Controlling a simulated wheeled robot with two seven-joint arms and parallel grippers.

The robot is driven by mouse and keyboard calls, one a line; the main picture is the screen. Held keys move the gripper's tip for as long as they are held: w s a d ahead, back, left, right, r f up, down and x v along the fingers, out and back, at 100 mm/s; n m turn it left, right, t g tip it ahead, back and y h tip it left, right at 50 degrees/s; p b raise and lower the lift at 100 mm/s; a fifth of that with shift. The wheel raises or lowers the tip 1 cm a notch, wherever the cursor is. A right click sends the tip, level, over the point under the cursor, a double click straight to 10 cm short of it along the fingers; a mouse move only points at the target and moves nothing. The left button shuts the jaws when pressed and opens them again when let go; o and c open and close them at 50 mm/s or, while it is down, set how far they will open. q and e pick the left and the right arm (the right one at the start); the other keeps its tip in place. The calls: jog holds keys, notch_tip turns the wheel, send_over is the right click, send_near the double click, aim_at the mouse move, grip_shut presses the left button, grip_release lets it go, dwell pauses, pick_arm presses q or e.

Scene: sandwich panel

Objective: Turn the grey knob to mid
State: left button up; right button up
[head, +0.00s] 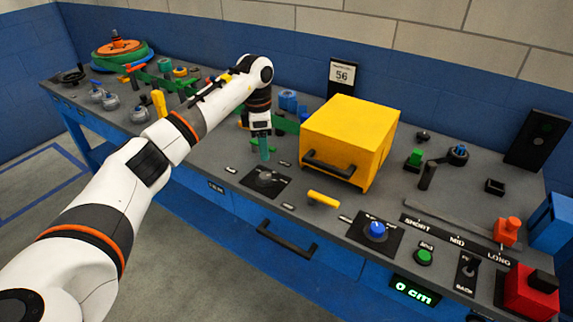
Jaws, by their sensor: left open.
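A dark plate (280,186) with what looks like the low grey knob (264,178) lies on the bench top, left of the yellow box. The knob is small and its pointer and setting cannot be read. My left gripper (264,154) points down just above and behind this knob, with its teal fingers apart and nothing seen between them. A gap seems to remain between fingertips and knob, but contact is hard to judge. My right gripper is out of view.
A yellow box (350,130) with a black handle stands close right of the gripper. A yellow bar handle (323,199) and blue knob (377,229) lie to the right. A slider marked SHORT, MID, LONG has a red handle (507,231). Several green parts stand behind the gripper.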

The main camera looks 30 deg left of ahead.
aim_at(265, 175)
pick_arm(q)
jog(key=shift+y, duration=0.3)
jog(key=f, duration=0.3)
jog(key=f+p, duration=0.1)
jog(key=f, duration=0.2)
jog(key=f+p, duration=0.1)
jog(key=f, duration=0.2)
jog(key=shift+w+a+f, duration=0.3)
jog(key=shift+w, duration=0.1)
jog(key=shift+f, duration=0.55)
jog(key=c, duration=1)
jog(key=shift+o, duration=0.2)
